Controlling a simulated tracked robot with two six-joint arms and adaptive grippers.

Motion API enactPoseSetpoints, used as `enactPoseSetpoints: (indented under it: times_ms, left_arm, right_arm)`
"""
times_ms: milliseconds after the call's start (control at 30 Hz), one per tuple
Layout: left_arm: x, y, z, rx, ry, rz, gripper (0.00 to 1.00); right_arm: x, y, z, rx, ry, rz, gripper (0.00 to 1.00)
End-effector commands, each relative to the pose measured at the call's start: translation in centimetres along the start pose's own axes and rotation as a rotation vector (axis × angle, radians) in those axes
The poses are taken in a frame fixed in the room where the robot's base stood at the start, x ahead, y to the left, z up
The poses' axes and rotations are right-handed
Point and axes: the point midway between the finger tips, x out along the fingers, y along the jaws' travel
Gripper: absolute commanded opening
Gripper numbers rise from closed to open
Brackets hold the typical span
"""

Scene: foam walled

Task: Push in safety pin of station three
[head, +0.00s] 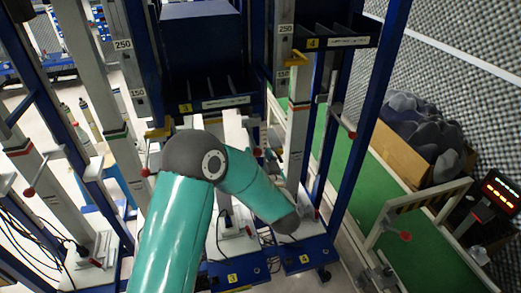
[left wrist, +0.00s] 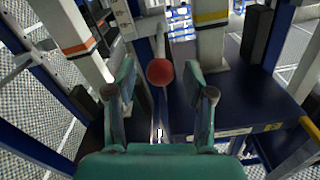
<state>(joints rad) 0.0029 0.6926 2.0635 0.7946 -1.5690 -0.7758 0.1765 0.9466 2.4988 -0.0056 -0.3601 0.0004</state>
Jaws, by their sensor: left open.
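Station three, marked by a yellow 3 label (head: 185,108), is a blue frame with a grey column in the middle of the head view. A red ball knob (head: 257,151), apparently its safety pin, shows at its right side. In the left wrist view a red ball (left wrist: 160,72) on a rod lies centred between and just beyond the fingertips. My left gripper (left wrist: 160,84) is open around that line, with a teal finger on each side and nothing clasped. In the head view its fingers are mostly hidden behind my teal arm. My right gripper is not in view.
Station four (head: 304,259) stands close on the right with its own blue base. Another red knob (head: 352,134) sticks out at its right. Blue posts and grey columns crowd both sides. A green walkway (head: 400,225) and a cardboard box (head: 395,150) lie further right.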

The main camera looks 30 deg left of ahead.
Motion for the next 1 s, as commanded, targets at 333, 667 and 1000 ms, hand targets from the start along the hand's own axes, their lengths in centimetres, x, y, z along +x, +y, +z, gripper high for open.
enactPoseSetpoints:
  times_ms: [333, 667, 1000]
  left_arm:
    - [1.39, 0.02, 0.03, 0.001, 0.0, 0.001, 0.53]
    - [1.33, 0.06, 0.03, 0.001, 0.0, 0.002, 0.2]
    - [1.3, 0.11, 0.01, 0.001, 0.0, 0.002, 0.0]
  right_arm:
    - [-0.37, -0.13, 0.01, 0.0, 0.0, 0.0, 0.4]
    - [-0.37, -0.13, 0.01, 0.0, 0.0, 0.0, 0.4]
    - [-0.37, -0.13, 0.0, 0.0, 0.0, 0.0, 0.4]
